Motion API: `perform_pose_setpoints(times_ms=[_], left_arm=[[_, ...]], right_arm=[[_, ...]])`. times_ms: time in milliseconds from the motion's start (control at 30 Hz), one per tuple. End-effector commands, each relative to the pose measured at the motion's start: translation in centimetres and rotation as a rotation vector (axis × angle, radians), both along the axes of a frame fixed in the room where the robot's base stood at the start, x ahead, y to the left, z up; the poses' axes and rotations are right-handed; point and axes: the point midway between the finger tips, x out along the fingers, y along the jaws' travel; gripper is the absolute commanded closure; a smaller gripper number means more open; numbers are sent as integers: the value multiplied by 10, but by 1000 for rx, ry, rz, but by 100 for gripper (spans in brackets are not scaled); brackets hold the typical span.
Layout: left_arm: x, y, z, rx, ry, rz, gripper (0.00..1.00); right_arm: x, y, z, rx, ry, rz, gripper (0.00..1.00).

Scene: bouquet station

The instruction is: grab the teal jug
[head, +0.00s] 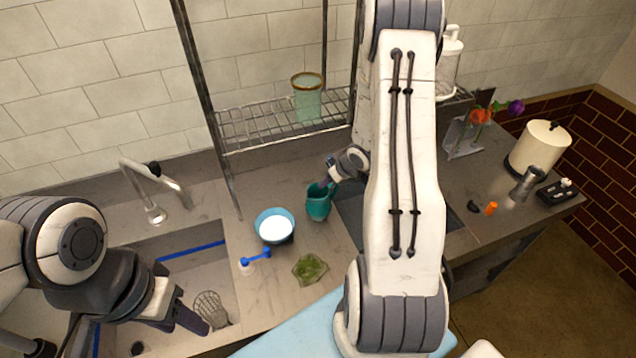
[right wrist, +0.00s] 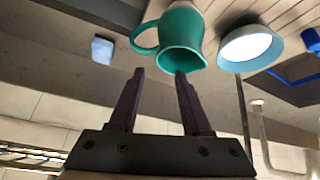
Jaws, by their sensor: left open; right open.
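The teal jug (head: 318,204) stands upright on the counter, right of a blue bowl. In the right wrist view the jug (right wrist: 182,40) shows its open mouth and its loop handle on the left. My right gripper (right wrist: 160,74) is open, with its fingertips close to the jug's rim; I cannot tell if they touch it. In the head view my right gripper (head: 329,181) is at the jug's top and partly covers it. My left gripper (head: 182,322) is open and empty over the sink at the lower left.
The blue bowl (head: 275,228) with white contents stands close beside the jug. A green dish (head: 309,268) and a blue-handled item (head: 255,258) lie in front. A wire rack (head: 280,126) holding a green glass (head: 307,98) stands behind. The sink (head: 190,262) is at left.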

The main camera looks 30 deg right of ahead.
Motion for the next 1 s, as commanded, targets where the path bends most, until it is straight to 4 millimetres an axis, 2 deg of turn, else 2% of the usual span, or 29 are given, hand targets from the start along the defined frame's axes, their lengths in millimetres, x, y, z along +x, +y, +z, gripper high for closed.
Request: perform_pose_setpoints(times_ms=[33,100,200,333,467,700,867,1000], left_arm=[[0,0,26,0,0,0,50],[0,0,38,0,0,-1,50],[0,0,49,0,0,-1,50],[0,0,55,0,0,-1,50],[0,0,47,0,0,-1,50],[0,0,20,0,0,-4,50],[0,0,15,0,0,-4,50],[0,0,3,0,0,-4,50]], right_arm=[[-14,-21,6,46,-27,-39,52],[-28,-38,2,97,-80,-65,52],[-43,-52,-1,157,-145,-97,52],[-54,-60,-3,199,-197,-118,52],[-51,-60,-13,210,-212,-118,52],[-25,-57,-41,208,-212,-116,52],[-16,-56,-47,209,-211,-119,52],[-7,-55,-60,208,-210,-117,52]])
